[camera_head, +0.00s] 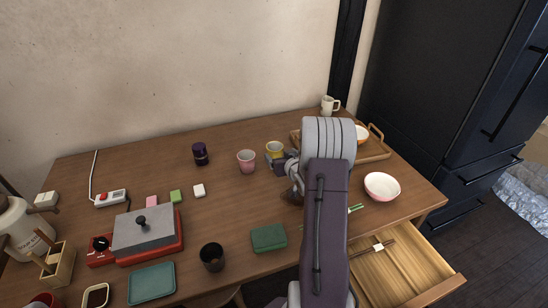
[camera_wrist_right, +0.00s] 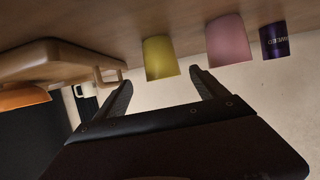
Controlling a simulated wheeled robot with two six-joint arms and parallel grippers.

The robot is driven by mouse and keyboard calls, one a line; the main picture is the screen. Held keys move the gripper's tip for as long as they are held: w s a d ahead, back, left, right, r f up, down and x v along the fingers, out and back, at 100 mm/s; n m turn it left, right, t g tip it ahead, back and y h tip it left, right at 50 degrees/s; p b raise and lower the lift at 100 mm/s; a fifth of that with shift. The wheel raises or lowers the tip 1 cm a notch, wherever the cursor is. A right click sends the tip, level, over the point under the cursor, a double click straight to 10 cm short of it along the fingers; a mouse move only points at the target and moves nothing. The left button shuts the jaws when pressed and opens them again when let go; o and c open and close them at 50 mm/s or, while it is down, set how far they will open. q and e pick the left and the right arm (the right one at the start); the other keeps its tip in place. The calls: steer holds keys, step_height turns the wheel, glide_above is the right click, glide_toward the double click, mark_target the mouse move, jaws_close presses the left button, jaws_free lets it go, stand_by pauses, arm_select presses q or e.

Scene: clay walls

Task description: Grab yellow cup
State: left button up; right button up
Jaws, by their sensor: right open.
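The yellow cup (camera_head: 274,147) stands on the wooden table, just left of the tray. In the wrist view the yellow cup (camera_wrist_right: 159,58) appears upside down, in line with the gap between the fingers. My right gripper (camera_head: 278,161) is close to the cup on its near side, partly covering its lower part in the head view. In the wrist view the right gripper (camera_wrist_right: 161,80) is open with nothing between its fingers. I cannot tell the exact distance to the cup. My left gripper is not in view.
A pink cup (camera_head: 246,161) stands just left of the yellow cup, with a dark purple cup (camera_head: 200,154) farther left. A wooden tray (camera_head: 376,152) is to the right. A white and pink bowl (camera_head: 382,187) and an open drawer (camera_head: 398,268) lie nearer right.

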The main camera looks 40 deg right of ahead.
mark_target(273, 148)
steer(key=x, duration=0.2)
steer(key=shift+w+d+f, duration=0.15)
steer(key=shift+w+f, duration=0.05)
steer(key=shift+w, duration=0.05)
steer(key=b+x, duration=0.1)
steer(key=x, duration=0.4)
steer(key=shift+w+r, duration=0.1)
steer(key=shift+w, duration=0.15)
steer(key=shift+s+a+r, duration=0.1)
steer(key=shift+a+r, duration=0.05)
steer(key=shift+a, duration=0.05)
steer(key=c, duration=1.5)
